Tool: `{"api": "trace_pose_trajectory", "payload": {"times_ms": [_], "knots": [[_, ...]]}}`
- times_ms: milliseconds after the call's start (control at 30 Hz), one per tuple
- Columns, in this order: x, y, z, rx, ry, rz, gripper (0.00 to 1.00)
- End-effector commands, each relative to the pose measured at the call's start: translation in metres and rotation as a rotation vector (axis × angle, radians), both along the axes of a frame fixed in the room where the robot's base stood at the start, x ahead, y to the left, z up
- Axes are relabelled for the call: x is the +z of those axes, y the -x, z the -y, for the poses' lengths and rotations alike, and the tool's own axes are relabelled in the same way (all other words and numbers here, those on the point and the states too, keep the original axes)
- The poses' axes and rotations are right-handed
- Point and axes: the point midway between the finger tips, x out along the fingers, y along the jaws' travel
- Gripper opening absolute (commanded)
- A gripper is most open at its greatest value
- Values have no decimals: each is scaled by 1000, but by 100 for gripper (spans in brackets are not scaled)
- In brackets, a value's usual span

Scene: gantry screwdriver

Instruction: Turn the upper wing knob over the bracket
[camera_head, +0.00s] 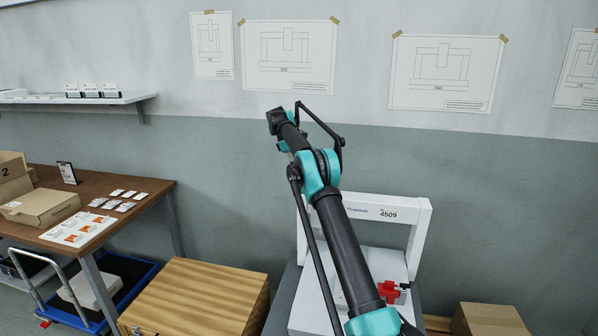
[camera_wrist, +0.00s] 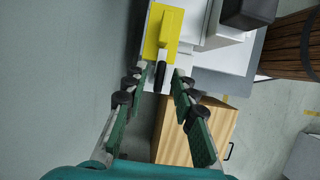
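In the wrist view, my gripper (camera_wrist: 162,72) is open, with its two green-padded fingers apart. A narrow dark piece (camera_wrist: 160,79), perhaps the upper wing knob seen edge-on, shows in the gap near the fingertips. I cannot tell whether a finger touches it. A yellow block (camera_wrist: 163,28) lies just beyond it, beside white gantry parts; I cannot tell if it is the bracket. In the head view, the white gantry (camera_head: 420,235) marked 4509 stands behind my arm. A red part (camera_head: 388,291) sits low on it. My arm hides part of the gantry, and my fingers cannot be made out there.
A wooden chest (camera_head: 205,300) stands left of the gantry; it also shows below the fingers in the wrist view (camera_wrist: 215,122). A brown table (camera_head: 150,190) with boxes and cards is at far left. A cardboard box (camera_head: 490,321) is at lower right. The wall (camera_head: 510,210) is close behind.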

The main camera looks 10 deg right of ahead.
Motion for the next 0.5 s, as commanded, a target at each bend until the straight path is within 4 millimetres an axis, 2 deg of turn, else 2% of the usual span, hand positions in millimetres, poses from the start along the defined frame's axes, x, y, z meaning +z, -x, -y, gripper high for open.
{"api": "trace_pose_trajectory", "payload": {"times_ms": [300,500], "knots": [[0,0,0,6,0,0,29],[1,2,0,94,0,-1,29]]}}
